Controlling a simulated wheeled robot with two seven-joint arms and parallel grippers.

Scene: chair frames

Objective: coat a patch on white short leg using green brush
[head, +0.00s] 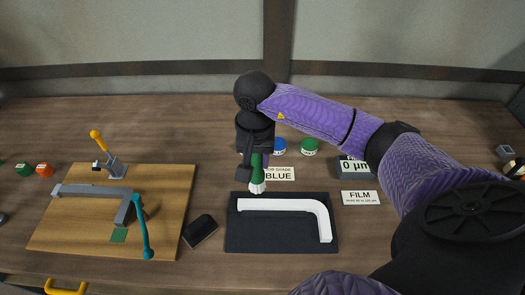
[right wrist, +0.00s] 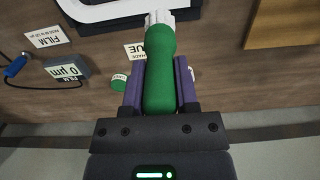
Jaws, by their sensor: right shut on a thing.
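The white short leg (head: 275,205) is an L-shaped bar with a rounded bend, lying flat on a dark tray (head: 275,239). Part of it shows at the top of the right wrist view (right wrist: 100,10). My right gripper (head: 257,160) is shut on the green brush (head: 257,178), bristles downward. The green handle fills the middle of the right wrist view (right wrist: 160,75), between the fingers. The pale bristles appear just behind the leg's straight part in the head view; I cannot tell whether they touch it. My left gripper is not in view.
A wooden board (head: 175,190) at left carries a grey bar (head: 92,191), a toggle clamp (head: 115,168) and a teal tool (head: 142,235). A black block (head: 199,230) lies beside the tray. Lidded pots (head: 309,146), a gauge (head: 352,167) and labels stand behind.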

